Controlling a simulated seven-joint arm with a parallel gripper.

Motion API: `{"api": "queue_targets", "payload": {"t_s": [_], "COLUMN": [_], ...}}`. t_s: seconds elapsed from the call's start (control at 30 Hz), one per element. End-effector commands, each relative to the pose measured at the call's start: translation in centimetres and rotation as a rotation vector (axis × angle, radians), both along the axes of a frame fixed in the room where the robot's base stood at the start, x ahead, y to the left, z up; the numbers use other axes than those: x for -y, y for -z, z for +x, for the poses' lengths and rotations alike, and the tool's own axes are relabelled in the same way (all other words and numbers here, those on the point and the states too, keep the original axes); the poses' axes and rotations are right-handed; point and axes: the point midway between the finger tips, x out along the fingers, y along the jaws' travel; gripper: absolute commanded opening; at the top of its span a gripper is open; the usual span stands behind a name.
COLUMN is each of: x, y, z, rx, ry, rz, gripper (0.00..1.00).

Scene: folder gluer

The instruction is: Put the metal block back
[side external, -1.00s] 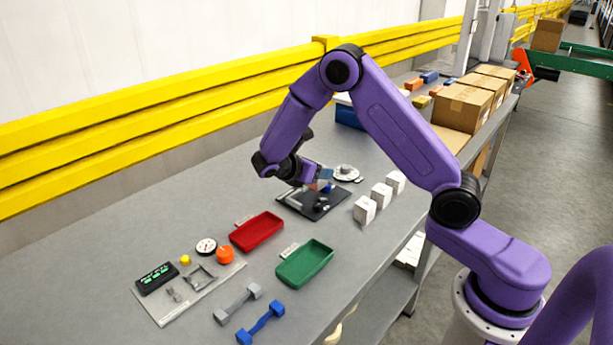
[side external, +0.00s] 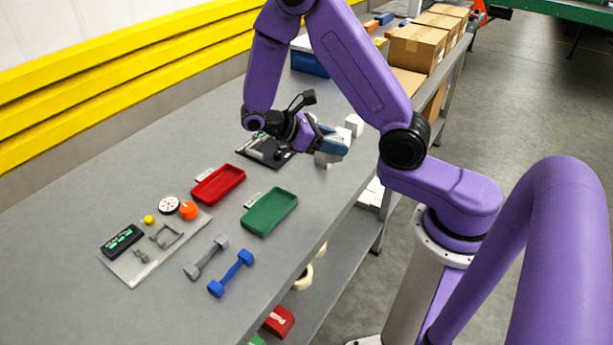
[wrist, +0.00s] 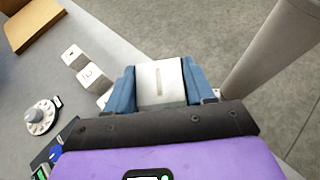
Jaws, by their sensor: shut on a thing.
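My gripper (wrist: 162,84) is shut on a pale grey block with a dark slot mark, the metal block (wrist: 158,80), with one blue finger on each side. In the side view my gripper (side external: 332,145) is above the table's front edge, by the row of white blocks. The held block cannot be made out clearly there. A black plate (side external: 252,154) with small fittings lies behind and left of my gripper, partly hidden by it.
White marked blocks (wrist: 90,77) stand close beside my gripper; the nearest is partly hidden. A round dial (wrist: 40,118) lies left. A red tray (side external: 218,184), a green tray (side external: 270,213), two dumbbell-shaped parts (side external: 231,272) and a panel (side external: 150,258) occupy the front table.

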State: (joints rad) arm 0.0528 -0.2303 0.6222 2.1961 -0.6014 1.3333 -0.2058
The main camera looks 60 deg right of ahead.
Motion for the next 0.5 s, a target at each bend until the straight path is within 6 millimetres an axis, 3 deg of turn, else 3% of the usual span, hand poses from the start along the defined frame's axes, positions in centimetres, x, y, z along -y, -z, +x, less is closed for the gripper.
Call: {"api": "queue_targets", "payload": {"t_s": [0.1, 0.23, 0.5], "x": [-1.3, -3.5, -8.9], "y": [0.7, 1.3, 1.8], "z": [-2.7, -4.9, -6.2], "rx": [-0.003, -0.001, -0.001], "ry": [0.249, 0.529, 1.143], "rz": [-0.002, -0.002, -0.001], "gripper": [0.04, 0.04, 0.04]}}
